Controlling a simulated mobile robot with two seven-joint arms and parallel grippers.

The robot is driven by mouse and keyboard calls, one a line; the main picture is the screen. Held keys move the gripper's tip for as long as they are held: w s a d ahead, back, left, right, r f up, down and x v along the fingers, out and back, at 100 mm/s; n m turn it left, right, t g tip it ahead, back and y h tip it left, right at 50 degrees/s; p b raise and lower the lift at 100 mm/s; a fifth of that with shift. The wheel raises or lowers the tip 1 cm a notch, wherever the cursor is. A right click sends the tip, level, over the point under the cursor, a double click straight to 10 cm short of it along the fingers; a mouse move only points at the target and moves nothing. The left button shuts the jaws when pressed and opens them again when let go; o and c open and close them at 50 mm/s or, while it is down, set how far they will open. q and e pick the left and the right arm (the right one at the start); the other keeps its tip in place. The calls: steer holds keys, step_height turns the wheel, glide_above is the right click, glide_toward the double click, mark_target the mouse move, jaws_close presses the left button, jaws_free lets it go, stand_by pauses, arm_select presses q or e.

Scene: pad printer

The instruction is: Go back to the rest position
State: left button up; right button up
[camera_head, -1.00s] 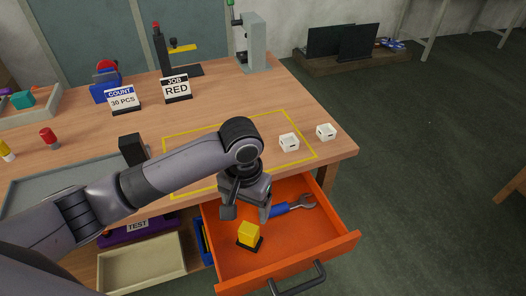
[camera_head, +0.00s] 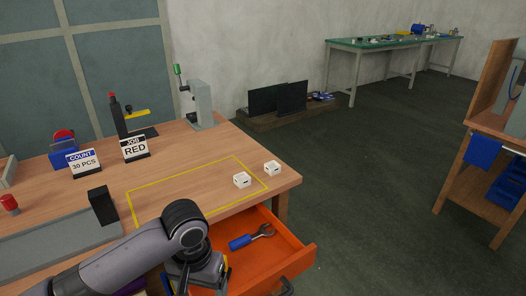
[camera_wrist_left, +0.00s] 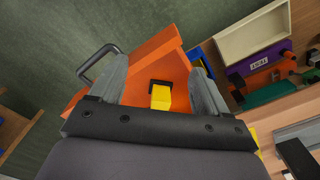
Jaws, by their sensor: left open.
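My left gripper (camera_head: 196,280) hangs over the near left part of the open orange drawer (camera_head: 300,252), at the bottom of the head view. In the left wrist view its two fingers (camera_wrist_left: 160,80) are spread wide and nothing is gripped. A yellow block with a black base (camera_wrist_left: 161,97) lies in the drawer and shows between the fingers in that view. A blue-handled wrench (camera_head: 252,238) lies in the drawer. My right gripper is in neither view.
Signs reading RED (camera_head: 135,148) and COUNT 30 PCS (camera_head: 84,163) stand at the back left. The floor (camera_head: 370,190) to the right is open. A wooden rack (camera_head: 480,180) stands far right.

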arm_select(q)
steer(key=s+d+f+m+t+h, duration=0.1)
steer(key=s+d+f+t+h, duration=0.2)
steer(key=s, duration=0.7)
steer(key=s+a+f+n+y, duration=0.1)
steer(key=s+a, duration=0.4)
steer(key=a, duration=0.2)
steer(key=s+a+y, duration=0.2)
steer(key=s+a, duration=0.3)
steer(key=a, duration=0.2)
steer(key=w+d+f+t+h+p, duration=0.2)
steer(key=w+d+f+t+p, duration=0.1)
steer(key=w+t, duration=0.3)
steer(key=shift+w+f+t+p, duration=0.4)
steer(key=shift+f+t+p, duration=0.3)
steer(key=shift+f+p, duration=0.15)
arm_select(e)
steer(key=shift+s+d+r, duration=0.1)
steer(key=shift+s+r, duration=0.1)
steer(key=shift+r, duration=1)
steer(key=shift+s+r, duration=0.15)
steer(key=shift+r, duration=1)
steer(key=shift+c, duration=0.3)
